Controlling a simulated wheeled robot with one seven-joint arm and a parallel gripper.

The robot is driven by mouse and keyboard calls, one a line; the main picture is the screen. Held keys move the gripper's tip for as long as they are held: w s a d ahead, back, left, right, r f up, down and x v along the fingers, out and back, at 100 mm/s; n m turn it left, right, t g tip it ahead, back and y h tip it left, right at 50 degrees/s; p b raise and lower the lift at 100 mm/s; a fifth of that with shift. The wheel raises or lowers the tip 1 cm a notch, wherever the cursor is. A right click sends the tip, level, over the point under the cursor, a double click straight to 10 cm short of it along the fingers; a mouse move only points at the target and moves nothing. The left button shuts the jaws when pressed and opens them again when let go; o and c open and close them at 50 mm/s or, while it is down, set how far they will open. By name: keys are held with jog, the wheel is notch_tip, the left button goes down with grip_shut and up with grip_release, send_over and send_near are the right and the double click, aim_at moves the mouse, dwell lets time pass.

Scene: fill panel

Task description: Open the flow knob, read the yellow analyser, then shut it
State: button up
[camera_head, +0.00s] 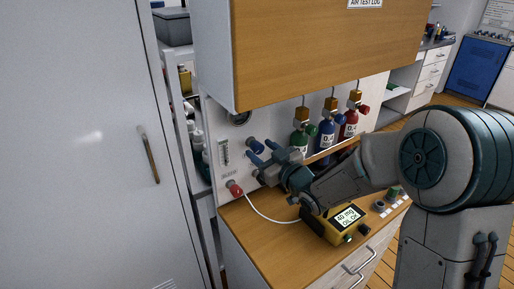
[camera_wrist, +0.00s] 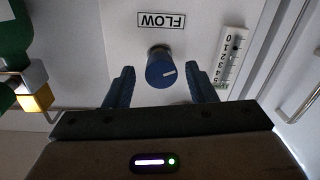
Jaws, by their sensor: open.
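The blue flow knob (camera_wrist: 160,67) sits on the white panel (camera_wrist: 120,60) beside a FLOW label that appears upside down in the wrist view. A pale mark shows on the knob's face. My gripper (camera_wrist: 161,80) is open, with one finger on each side of the knob and visible gaps; no contact shows. In the head view, my gripper (camera_head: 265,167) is at the panel, close to the knob (camera_head: 255,145). The yellow analyser (camera_head: 331,232) stands on the wooden counter below my arm. Its lit screen appears to read "40 mg" and "OIL OK".
A flow scale (camera_wrist: 232,60) is beside the knob. A red fitting (camera_head: 234,188) feeds a white hose along the counter (camera_head: 260,240). Green, blue (camera_head: 325,135) and red bottles stand right of my gripper. A wooden cabinet (camera_head: 320,50) overhangs; a grey door (camera_head: 90,140) is left.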

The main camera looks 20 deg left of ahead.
jog(key=shift+w+a, duration=0.25)
jog(key=shift+a, duration=0.1)
